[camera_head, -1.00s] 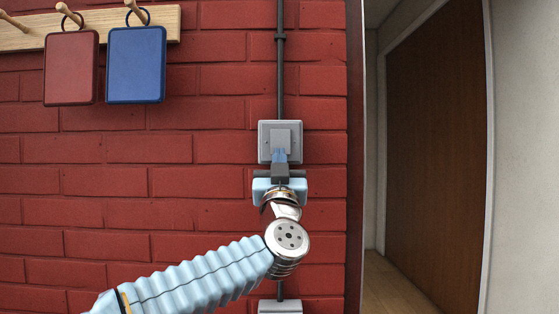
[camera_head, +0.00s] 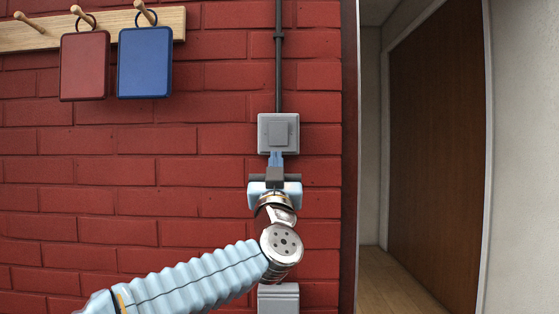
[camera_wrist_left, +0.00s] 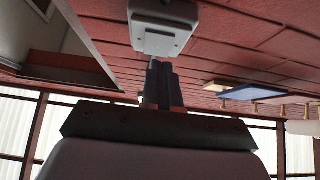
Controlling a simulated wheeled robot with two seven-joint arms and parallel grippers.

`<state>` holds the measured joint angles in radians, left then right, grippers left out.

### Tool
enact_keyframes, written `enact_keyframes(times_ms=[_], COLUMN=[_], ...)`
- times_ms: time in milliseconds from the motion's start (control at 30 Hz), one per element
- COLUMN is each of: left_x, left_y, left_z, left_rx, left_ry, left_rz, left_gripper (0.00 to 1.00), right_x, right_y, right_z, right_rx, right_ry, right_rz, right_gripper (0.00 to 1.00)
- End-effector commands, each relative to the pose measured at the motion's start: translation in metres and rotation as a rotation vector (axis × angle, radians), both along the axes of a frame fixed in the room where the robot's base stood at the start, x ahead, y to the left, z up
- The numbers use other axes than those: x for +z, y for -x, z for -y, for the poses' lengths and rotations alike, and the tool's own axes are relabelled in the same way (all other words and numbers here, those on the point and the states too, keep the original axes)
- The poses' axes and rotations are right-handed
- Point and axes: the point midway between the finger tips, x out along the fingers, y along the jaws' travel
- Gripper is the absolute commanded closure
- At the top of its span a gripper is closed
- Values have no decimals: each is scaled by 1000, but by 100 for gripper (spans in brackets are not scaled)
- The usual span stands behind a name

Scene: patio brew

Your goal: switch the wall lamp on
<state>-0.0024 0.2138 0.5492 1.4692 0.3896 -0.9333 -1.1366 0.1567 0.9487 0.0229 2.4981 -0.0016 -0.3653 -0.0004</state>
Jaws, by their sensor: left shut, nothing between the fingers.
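A grey square wall switch (camera_head: 278,122) with a raised rocker plate is fixed to the red brick wall, under a dark vertical conduit. My left gripper (camera_head: 276,157) is shut and empty, its fingertips at or just below the switch's lower edge. The left wrist view shows the switch (camera_wrist_left: 163,30) past my left gripper's closed fingertips (camera_wrist_left: 160,68); they appear apart from the rocker. I cannot tell exactly how far the tips are from the switch. The wall lamp is in none of the frames. My right gripper is not in view.
A wooden peg rail (camera_head: 60,33) at upper left holds a red hanging panel (camera_head: 84,66) and a blue one (camera_head: 145,62). A second grey box (camera_head: 278,298) sits low on the wall below my wrist. A doorway with a brown door (camera_head: 435,150) opens at right.

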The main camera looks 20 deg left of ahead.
Motion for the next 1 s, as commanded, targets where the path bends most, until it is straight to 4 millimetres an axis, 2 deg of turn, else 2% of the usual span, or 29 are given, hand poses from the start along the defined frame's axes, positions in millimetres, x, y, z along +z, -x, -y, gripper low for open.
enact_keyframes(times_ms=[33, 300, 500, 900, 1000], left_x=[-9, -45, -59, -61, -74], left_y=[6, 32, 44, 46, 36], left_z=[2, 9, 13, 13, 16], left_rx=[1, 0, -1, -1, -16], left_ry=[-1, -2, 0, 0, -5], left_rz=[1, 1, 2, 0, -27], left_gripper=[100, 100, 100, 100, 100], right_x=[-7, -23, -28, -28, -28], right_y=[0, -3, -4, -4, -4], right_z=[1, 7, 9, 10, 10], right_rx=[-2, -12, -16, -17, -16], right_ry=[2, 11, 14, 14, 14], right_rz=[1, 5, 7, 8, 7], right_gripper=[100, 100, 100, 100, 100])
